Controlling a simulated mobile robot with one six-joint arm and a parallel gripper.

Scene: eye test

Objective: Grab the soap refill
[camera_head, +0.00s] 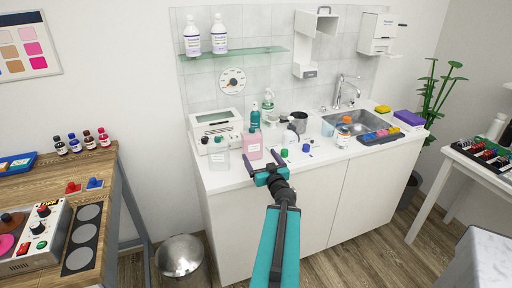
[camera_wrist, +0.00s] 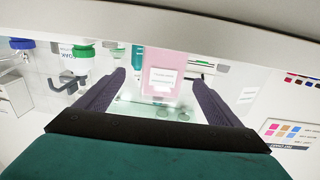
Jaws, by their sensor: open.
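A pink bottle with a white label (camera_head: 252,145) stands on the white counter near its front edge; it looks like the soap refill, but I cannot read its label. My gripper (camera_head: 263,165) is open and empty, just in front of the bottle at the counter's edge. In the wrist view the pink bottle (camera_wrist: 180,50) shows upside down between the two spread fingers of my gripper (camera_wrist: 158,77). A gap shows on both sides of it. I cannot tell how deep it sits between the fingertips.
A clear bottle with a white label (camera_head: 219,158) stands left of the pink one. A teal pump bottle (camera_head: 255,117) is behind it. A green cap (camera_head: 284,152) and a blue cap (camera_head: 306,148) are close on the right. The sink (camera_head: 362,121) is farther right.

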